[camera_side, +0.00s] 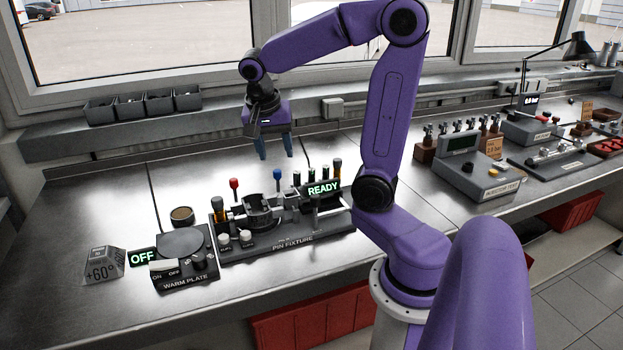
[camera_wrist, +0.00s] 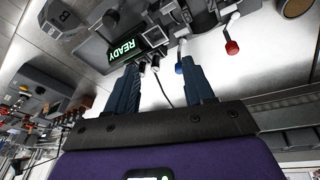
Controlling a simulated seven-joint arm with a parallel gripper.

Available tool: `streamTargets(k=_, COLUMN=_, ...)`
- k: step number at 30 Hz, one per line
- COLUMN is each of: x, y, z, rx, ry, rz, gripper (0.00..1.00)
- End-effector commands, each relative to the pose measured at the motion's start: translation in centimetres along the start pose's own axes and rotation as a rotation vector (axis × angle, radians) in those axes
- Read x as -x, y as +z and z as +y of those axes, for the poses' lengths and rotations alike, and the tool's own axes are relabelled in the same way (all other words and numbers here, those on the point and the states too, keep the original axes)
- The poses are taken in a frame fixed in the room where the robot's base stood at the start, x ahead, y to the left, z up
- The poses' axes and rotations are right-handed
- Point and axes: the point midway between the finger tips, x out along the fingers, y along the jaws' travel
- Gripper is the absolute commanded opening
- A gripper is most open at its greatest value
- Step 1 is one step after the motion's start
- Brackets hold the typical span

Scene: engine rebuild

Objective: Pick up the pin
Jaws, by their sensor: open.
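The pin fixture (camera_side: 290,243) is a dark plate with a clamp-like block, a red-knobbed lever (camera_side: 234,184) and a blue-knobbed lever (camera_side: 277,174). Its display (camera_side: 322,188) reads READY. Several small upright cylinders (camera_side: 297,179) stand near the display; I cannot tell which part is the pin. My gripper (camera_side: 275,152) is open and empty, with blue fingers pointing down, above and behind the fixture. In the wrist view my gripper (camera_wrist: 160,70) frames the area beside the READY display (camera_wrist: 123,47), where two small cylinders (camera_wrist: 155,66) and the blue knob (camera_wrist: 179,67) show.
A warm plate (camera_side: 184,245) reading OFF stands left of the fixture, with a brass-coloured round cup (camera_side: 182,215) behind it. A +60° block (camera_side: 103,265) is further left. An injector test unit (camera_side: 480,172) stands at right. Grey bins (camera_side: 130,106) sit on the back ledge.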

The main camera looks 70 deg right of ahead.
Motion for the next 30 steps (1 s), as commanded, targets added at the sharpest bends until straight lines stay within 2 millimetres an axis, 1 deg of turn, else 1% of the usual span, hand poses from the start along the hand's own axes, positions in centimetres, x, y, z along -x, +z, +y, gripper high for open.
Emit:
streamTargets(k=1, x=0.0, y=-1.5, z=0.4, rx=-0.116, ry=0.021, rz=0.009, gripper=0.53)
streamTargets(k=3, x=-0.1, y=-3.2, z=1.2, rx=-0.267, ry=0.049, rz=0.023, gripper=0.53)
streamTargets(k=6, x=-0.1, y=-5.2, z=2.4, rx=-0.453, ry=0.085, rz=0.043, gripper=0.53)
streamTargets(k=9, x=-0.1, y=-6.7, z=3.4, rx=-0.594, ry=0.111, rz=0.060, gripper=0.53)
streamTargets(k=12, x=-0.1, y=-7.5, z=4.1, rx=-0.681, ry=0.127, rz=0.073, gripper=0.53)
streamTargets(k=14, x=-0.2, y=-7.8, z=4.3, rx=-0.708, ry=0.132, rz=0.077, gripper=0.53)
streamTargets(k=17, x=-0.8, y=-8.0, z=4.6, rx=-0.724, ry=0.137, rz=0.079, gripper=0.53)
streamTargets(k=20, x=-2.3, y=-7.9, z=4.8, rx=-0.723, ry=0.140, rz=0.077, gripper=0.53)
streamTargets(k=30, x=-8.7, y=-8.1, z=5.8, rx=-0.719, ry=0.141, rz=0.076, gripper=0.53)
